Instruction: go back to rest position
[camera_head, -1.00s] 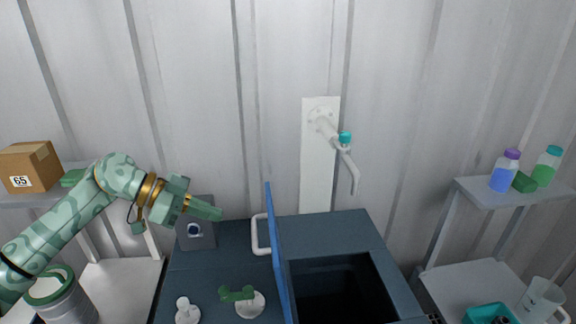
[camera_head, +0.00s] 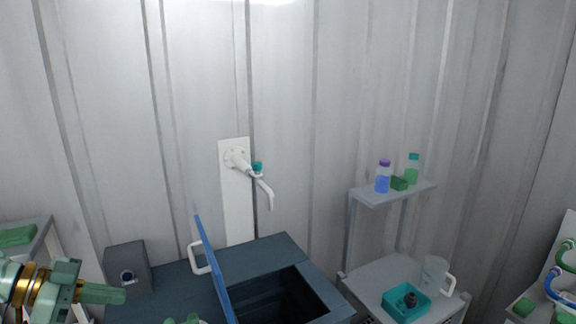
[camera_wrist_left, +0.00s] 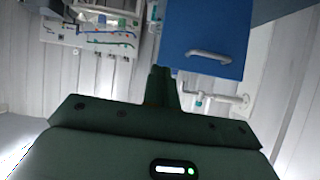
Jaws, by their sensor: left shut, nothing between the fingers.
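My left gripper (camera_head: 118,295) is at the lower left of the head view, its green fingers pointing right. It is shut and empty. It is beside the dark vessel unit (camera_head: 262,256) and left of the upright blue lid (camera_head: 213,270). In the left wrist view the shut fingers (camera_wrist_left: 162,88) show in the middle, with the blue lid (camera_wrist_left: 207,35) and its handle beyond them.
A wall tap (camera_head: 262,187) is above the open dark basin. A grey shelf (camera_head: 372,199) with two bottles stands on the right, over a bench with a teal tray (camera_head: 393,311) and a clear jug (camera_head: 435,272). A grey box (camera_head: 128,262) stands left of the lid.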

